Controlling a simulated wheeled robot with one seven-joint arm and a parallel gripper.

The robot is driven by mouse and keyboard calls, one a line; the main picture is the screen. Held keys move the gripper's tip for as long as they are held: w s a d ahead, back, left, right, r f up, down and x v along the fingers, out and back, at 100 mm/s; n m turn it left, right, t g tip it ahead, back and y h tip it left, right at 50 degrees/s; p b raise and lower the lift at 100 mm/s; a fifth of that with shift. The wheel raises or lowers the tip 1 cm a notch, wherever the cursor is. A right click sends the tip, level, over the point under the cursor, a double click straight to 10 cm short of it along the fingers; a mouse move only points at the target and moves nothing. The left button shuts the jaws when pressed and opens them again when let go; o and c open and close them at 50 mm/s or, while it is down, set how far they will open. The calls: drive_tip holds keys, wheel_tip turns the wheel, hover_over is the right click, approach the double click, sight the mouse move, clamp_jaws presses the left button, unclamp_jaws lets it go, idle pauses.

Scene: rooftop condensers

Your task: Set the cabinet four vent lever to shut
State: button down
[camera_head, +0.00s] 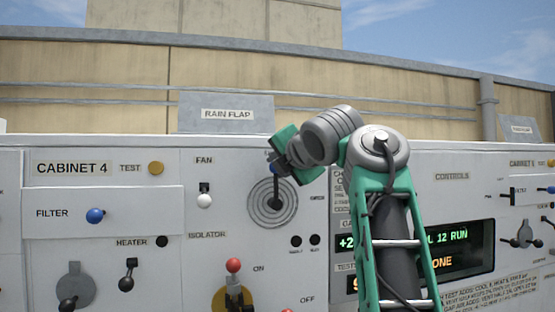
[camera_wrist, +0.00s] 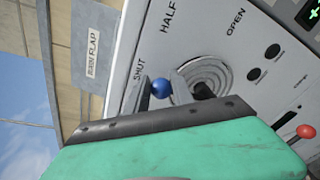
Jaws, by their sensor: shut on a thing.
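The cabinet four vent lever stands on a round ringed vent (camera_head: 262,212) in the front panel, with a dark pivot at its middle. Its blue ball knob (camera_wrist: 161,88) shows in the wrist view beside the SHUT label (camera_wrist: 138,70). The HALF (camera_wrist: 168,17) and OPEN (camera_wrist: 236,22) labels lie further round. The lever points up from the pivot, on the SHUT side. My gripper (camera_head: 277,170) is at the top of the vent, shut on the knob and partly hiding it. In the wrist view the green gripper body covers the lower part.
A red-knobbed isolator lever (camera_head: 233,266) stands below left of the vent. A rain flap plate (camera_head: 226,113) stands above. My arm hides part of the controls display (camera_head: 465,246).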

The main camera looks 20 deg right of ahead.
drive_tip(key=shift+w+f, duration=0.35)
drive_tip(key=shift+f, duration=0.45)
drive_tip(key=c, duration=1.5)
unclamp_jaws()
drive_tip(key=shift+o, duration=0.7)
drive_tip(key=shift+s+a+r, duration=0.1)
drive_tip(key=shift+a, duration=0.05)
drive_tip(key=shift+o, duration=1.4)
drive_tip(key=shift+a+r, duration=0.1)
drive_tip(key=shift+a, duration=0.05)
drive_tip(key=shift+o, duration=0.4)
drive_tip(key=shift+a+r, duration=0.1)
drive_tip(key=shift+r, duration=0.05)
drive_tip(key=shift+r, duration=0.1)
